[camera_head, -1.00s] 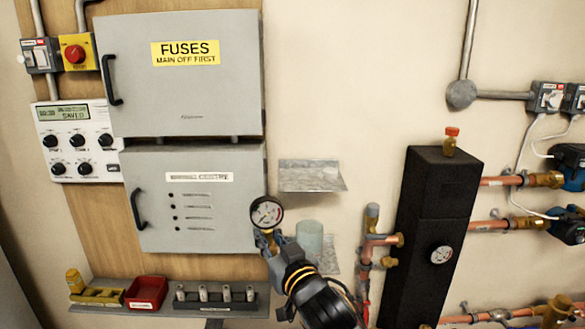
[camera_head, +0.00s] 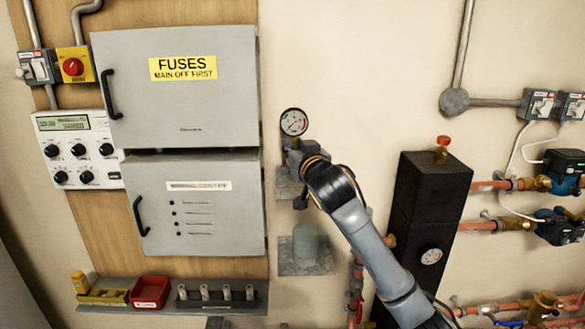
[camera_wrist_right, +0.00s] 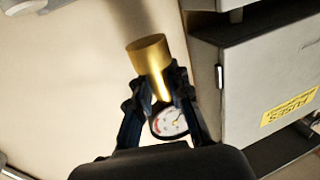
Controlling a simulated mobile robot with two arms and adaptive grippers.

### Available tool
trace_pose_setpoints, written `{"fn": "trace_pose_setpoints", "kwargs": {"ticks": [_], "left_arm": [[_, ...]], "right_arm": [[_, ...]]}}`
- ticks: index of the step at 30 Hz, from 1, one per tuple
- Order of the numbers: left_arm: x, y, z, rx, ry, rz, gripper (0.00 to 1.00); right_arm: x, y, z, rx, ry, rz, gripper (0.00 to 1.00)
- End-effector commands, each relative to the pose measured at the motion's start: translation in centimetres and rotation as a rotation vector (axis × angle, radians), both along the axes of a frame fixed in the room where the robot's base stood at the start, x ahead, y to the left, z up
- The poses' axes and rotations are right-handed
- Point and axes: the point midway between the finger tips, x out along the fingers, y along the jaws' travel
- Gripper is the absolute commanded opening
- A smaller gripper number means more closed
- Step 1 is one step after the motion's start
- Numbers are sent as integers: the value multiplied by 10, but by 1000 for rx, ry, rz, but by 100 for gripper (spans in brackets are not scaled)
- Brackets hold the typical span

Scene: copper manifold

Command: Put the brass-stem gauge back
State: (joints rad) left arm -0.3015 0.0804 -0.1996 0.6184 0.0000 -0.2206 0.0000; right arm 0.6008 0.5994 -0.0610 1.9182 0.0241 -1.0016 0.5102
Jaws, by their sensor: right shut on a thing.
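The brass-stem gauge (camera_head: 294,122) has a round white dial with a dark rim. In the head view it is upright in front of the bare wall, right of the upper fuse box. My right gripper (camera_head: 297,150) is just below the dial and shut on the gauge. In the right wrist view the brass stem (camera_wrist_right: 151,62) sticks out past my right gripper (camera_wrist_right: 160,98), and the dial (camera_wrist_right: 171,122) shows between the fingers. My left gripper is not in view.
A small grey shelf (camera_head: 286,188) is partly hidden behind my gripper. A lower shelf (camera_head: 305,268) holds a translucent jar (camera_head: 305,240). Fuse boxes (camera_head: 175,85) are at left; a tall black unit (camera_head: 425,210) and copper pipes (camera_head: 490,186) are at right.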

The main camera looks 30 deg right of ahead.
Motion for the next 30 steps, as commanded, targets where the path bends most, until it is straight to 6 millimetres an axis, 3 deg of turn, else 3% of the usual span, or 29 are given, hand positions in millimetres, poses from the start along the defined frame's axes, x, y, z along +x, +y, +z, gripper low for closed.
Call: {"fn": "trace_pose_setpoints", "kwargs": {"ticks": [3, 7, 14, 18, 30], "left_arm": [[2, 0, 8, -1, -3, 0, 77], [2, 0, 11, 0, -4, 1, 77], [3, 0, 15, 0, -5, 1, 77], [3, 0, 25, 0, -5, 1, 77], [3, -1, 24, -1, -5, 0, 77]], "right_arm": [[17, -9, -24, 0, 5, -1, 0], [29, -15, -41, -1, 1, 1, 0], [40, -21, -57, -1, 1, 1, 0], [39, -21, -77, 0, 4, 2, 0], [39, -20, -88, -1, -2, 2, 0]]}}
